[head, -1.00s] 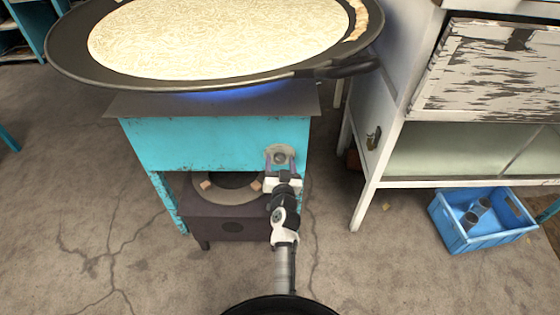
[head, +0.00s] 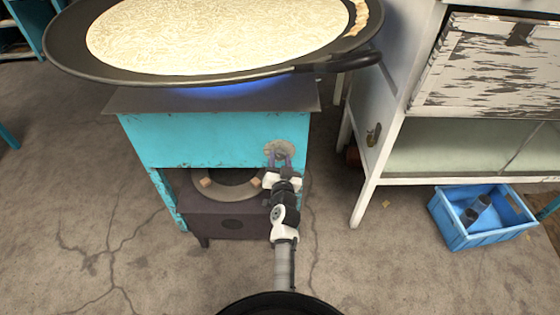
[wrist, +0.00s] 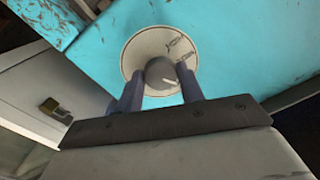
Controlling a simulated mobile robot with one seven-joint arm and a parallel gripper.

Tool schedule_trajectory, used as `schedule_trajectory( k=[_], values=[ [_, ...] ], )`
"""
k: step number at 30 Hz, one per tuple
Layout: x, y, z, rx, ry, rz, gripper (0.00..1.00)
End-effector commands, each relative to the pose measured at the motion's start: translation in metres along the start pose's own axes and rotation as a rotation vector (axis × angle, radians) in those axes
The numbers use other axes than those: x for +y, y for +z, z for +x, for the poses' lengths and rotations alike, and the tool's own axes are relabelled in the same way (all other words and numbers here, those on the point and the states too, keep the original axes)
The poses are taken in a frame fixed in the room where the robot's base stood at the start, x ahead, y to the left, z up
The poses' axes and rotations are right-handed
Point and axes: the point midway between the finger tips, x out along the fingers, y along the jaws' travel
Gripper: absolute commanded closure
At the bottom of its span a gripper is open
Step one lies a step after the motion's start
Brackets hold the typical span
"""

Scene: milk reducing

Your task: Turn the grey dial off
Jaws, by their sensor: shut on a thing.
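The grey dial (wrist: 160,74) is a round knob with a white pointer line, on a pale round plate (wrist: 138,46) with printed marks. In the head view the plate (head: 272,147) is on the front of the turquoise stove (head: 190,142), at its right. My gripper (wrist: 158,80) has one finger on each side of the dial and is shut on it. In the head view my gripper (head: 279,160) covers most of the dial. A blue flame (head: 225,91) burns under the pan (head: 150,78).
A white cabinet (head: 372,165) stands to the right. A blue crate (head: 470,238) is on the floor.

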Motion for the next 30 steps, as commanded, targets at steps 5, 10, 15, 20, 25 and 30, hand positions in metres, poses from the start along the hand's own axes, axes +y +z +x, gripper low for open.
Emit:
schedule_trajectory(
  k=[5, 10, 15, 20, 25, 30],
  values=[
    [-0.0002, 0.0006, 0.0005, 0.011, -0.003, 0.140, 0.85],
    [-0.0006, 0.0004, 0.0006, 0.021, -0.005, 0.277, 0.85],
    [-0.0010, 0.0001, 0.0007, 0.028, -0.007, 0.395, 0.85],
    [-0.0012, -0.0003, 0.0008, 0.035, -0.009, 0.478, 0.85],
    [-0.0013, -0.0005, 0.0009, 0.039, -0.010, 0.532, 0.85],
    [-0.0014, -0.0006, 0.0010, 0.041, -0.010, 0.557, 0.85]
  ],
)
